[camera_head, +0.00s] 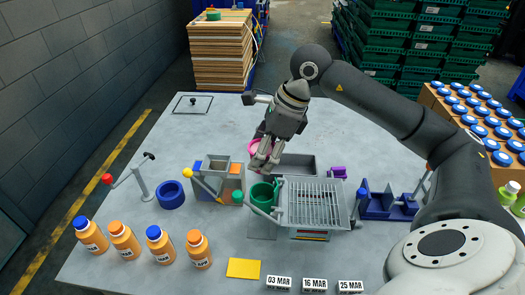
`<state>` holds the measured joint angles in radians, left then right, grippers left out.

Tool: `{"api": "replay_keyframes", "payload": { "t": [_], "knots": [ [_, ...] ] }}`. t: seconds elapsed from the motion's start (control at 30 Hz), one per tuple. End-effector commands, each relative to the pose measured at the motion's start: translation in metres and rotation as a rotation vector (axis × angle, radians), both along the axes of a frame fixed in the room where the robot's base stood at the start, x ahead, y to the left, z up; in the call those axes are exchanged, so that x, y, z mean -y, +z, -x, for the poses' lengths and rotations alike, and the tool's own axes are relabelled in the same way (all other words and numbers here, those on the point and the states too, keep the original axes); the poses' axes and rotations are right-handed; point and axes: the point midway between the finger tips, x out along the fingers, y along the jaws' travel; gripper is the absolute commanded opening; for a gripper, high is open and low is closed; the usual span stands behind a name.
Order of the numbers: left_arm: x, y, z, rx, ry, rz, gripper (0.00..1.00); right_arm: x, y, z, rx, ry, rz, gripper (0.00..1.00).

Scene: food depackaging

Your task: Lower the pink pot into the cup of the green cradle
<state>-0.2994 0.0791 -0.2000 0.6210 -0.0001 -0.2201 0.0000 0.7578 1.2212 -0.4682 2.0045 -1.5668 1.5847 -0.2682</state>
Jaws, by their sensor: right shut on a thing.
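The pink pot (254,147) shows as a pink rim, partly hidden behind the fingers of my right gripper (264,164). The right gripper is shut on the pot and points down, with its arm coming in from the right. The green cradle (262,193) stands in front of and below the gripper, at the left side of a grey grated stand. Its round cup opens upward. The pot appears above and behind the cup, apart from it; the exact height gap is hard to tell. My left gripper is not in view.
The grated stand (316,200) and a grey tray (297,164) lie right of the cradle. A grey box with an orange block (237,168) and a yellow-knobbed lever (188,172) stand left. Several orange bottles (126,241) line the front left. The table's back left is mostly clear.

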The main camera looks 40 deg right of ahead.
Motion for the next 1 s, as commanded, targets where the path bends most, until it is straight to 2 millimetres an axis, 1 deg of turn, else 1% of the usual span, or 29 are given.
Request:
{"api": "replay_keyframes", "payload": {
  "t": [0.03, 1.0],
  "knots": [
    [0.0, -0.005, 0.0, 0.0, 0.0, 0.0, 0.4, 0.0, -0.005, 0.0, 0.0, 0.0, 0.0, 0.28],
    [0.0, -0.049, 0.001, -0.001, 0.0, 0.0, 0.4, 0.0, -0.054, 0.0, 0.001, 0.0, -0.001, 0.28]
  ]
}}
